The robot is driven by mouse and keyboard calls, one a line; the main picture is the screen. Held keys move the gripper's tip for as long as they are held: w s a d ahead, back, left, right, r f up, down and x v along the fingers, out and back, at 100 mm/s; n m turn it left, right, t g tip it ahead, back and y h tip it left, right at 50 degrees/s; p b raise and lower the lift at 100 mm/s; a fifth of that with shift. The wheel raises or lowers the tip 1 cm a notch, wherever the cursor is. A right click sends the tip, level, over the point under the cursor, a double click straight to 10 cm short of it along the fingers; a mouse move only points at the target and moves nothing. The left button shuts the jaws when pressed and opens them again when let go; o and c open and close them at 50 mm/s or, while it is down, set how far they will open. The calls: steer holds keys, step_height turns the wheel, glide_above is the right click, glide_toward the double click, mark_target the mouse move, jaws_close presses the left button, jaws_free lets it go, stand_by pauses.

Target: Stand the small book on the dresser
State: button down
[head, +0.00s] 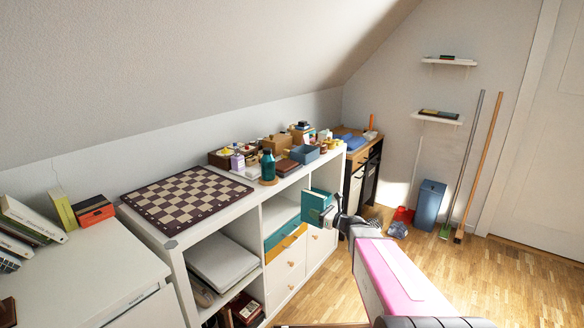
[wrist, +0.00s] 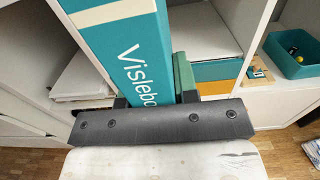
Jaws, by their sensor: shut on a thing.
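A small teal book (head: 314,206) with white lettering on it is held in my gripper (head: 331,214), in front of the white shelf unit's right part. In the wrist view the book (wrist: 128,45) rises from between the two dark fingers of my gripper (wrist: 155,100), tilted in the picture. Its lower end is hidden by the gripper body. A white cabinet (head: 75,270) with a bare front top stands at the lower left. I cannot tell from the pictures whether this or the long white unit (head: 218,212) is the dresser.
Several books (head: 30,220) and a red-black box (head: 95,211) line the cabinet's back. A chessboard (head: 187,192) covers the long unit's left top. A teal bottle (head: 268,167) and a blue tray (head: 306,154) crowd its right. In the wrist view, a teal container (wrist: 296,60) lies right.

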steer(key=s+d+r, duration=0.7)
steer(key=s+r, duration=0.3)
steer(key=r, duration=0.1)
steer(key=shift+s+r, duration=0.3)
steer(key=shift+r, duration=0.05)
steer(key=shift+d, duration=0.1)
